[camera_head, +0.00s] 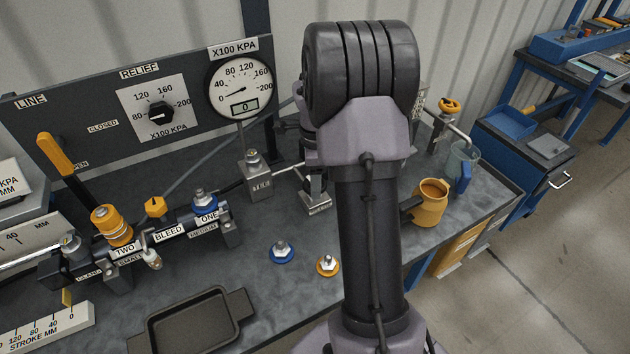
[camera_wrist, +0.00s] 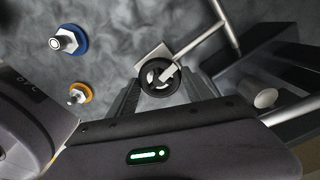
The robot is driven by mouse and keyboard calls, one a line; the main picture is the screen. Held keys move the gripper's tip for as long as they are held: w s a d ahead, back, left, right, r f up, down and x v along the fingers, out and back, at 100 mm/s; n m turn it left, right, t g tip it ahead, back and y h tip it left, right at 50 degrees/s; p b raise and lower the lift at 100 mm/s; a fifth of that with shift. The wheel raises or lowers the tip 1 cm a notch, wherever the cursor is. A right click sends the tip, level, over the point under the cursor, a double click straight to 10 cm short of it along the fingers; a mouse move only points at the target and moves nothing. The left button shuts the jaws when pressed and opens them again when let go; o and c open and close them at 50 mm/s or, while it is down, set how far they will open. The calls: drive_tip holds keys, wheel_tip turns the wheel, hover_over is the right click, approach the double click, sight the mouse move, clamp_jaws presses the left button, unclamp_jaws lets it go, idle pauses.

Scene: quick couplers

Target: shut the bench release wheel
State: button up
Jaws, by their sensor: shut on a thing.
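The release wheel (camera_wrist: 152,76) is a small round black handwheel with pale openings, in the upper middle of the wrist view. A metal pipe runs from its block to the upper right. My gripper (camera_wrist: 160,88) has a grey finger on either side of the wheel and is shut on it. How far the wheel is turned I cannot tell. In the head view my arm hides the wheel; a small labelled metal block (camera_head: 318,203) shows just left of the arm, on the dark bench (camera_head: 300,315).
A blue-collared fitting (camera_head: 282,252) and an orange-collared fitting (camera_head: 328,265) stand on the bench left of my arm. An orange mug (camera_head: 430,205) and a clear jug (camera_head: 462,160) are to its right. A black tray (camera_head: 240,300) and a coupler manifold (camera_head: 170,240) lie further left.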

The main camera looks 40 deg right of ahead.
drive_tip(key=shift+m, duration=0.7)
drive_tip(key=o, duration=1.4)
drive_tip(key=shift+r, duration=0.1)
wheel_tip(320, 180, up, 17)
drive_tip(key=p, duration=0.6)
drive_tip(key=shift+r, duration=0.15)
